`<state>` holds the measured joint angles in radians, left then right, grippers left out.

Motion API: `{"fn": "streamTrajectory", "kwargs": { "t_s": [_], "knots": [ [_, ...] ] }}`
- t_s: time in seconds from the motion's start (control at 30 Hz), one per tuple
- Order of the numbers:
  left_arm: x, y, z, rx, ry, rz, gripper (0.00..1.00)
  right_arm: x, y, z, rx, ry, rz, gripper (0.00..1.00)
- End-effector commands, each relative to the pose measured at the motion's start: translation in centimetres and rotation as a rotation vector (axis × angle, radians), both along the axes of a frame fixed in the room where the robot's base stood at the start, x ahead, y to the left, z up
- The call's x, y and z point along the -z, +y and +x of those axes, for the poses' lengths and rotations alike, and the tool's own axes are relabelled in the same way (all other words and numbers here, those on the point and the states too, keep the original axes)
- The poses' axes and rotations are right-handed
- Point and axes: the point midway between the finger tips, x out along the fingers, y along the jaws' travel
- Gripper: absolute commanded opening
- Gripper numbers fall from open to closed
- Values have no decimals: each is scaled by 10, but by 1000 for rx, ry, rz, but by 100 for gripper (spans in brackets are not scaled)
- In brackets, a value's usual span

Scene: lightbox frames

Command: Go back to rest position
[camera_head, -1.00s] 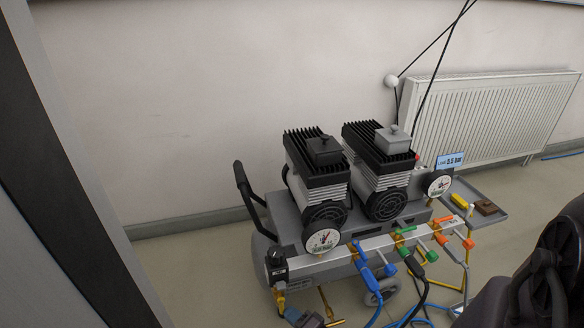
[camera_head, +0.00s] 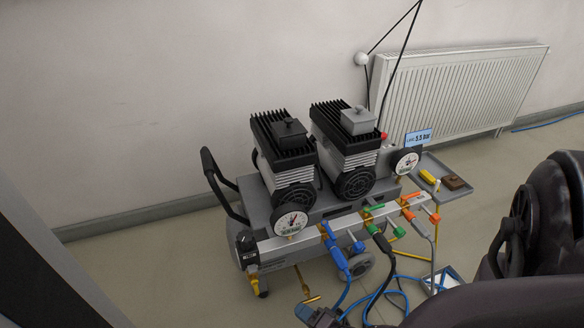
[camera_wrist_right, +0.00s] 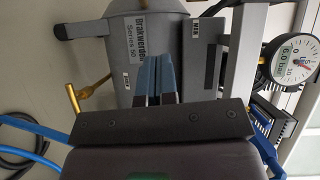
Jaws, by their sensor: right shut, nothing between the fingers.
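My right gripper (camera_head: 305,312) shows small at the bottom edge of the head view, low in front of the compressor (camera_head: 250,205). In the right wrist view its two blue-grey fingers (camera_wrist_right: 157,80) lie together, shut with nothing between them. They point towards the grey tank (camera_wrist_right: 190,45), which carries a label; I cannot tell the exact gap. My dark right arm fills the lower right of the head view. My left gripper is not in view.
Blue and black hoses (camera_head: 403,288) hang from the manifold near my right gripper. A tray (camera_head: 455,190) with small items stands right of the compressor, before a white radiator (camera_head: 455,90). The floor at left is clear.

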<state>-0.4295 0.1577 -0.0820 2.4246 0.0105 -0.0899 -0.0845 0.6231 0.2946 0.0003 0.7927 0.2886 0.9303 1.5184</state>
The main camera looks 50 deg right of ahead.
Motion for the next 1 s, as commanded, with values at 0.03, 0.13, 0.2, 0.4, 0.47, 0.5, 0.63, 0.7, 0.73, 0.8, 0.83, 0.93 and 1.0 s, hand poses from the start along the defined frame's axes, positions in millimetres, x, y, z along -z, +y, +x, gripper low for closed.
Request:
{"fn": "streamTrajectory", "kwargs": {
  "t_s": [0.03,0.13,0.2,0.4,0.47,0.5,0.63,0.7,0.73,0.8,0.83,0.93,1.0],
  "knots": [
    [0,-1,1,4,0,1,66,-1,0,-5,0,0,0,0],
    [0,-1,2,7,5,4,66,-1,0,-11,0,-1,0,0],
    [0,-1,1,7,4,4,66,-1,0,-13,0,-1,0,0],
    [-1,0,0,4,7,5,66,0,0,-15,0,-1,0,0],
    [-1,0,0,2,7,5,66,0,0,-15,0,0,0,0],
    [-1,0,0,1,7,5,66,0,0,-15,0,0,0,0],
    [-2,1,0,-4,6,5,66,0,0,-15,0,0,0,0],
    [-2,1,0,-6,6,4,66,0,0,-15,0,0,0,0],
    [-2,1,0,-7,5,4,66,0,0,-15,0,0,0,0],
    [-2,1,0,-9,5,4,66,0,0,-15,0,0,0,0],
    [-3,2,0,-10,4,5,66,-1,0,-14,0,0,0,0],
    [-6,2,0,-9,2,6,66,-9,0,-7,0,-15,0,0],
    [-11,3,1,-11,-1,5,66,-26,0,7,-1,-42,0,0]
  ]
}}
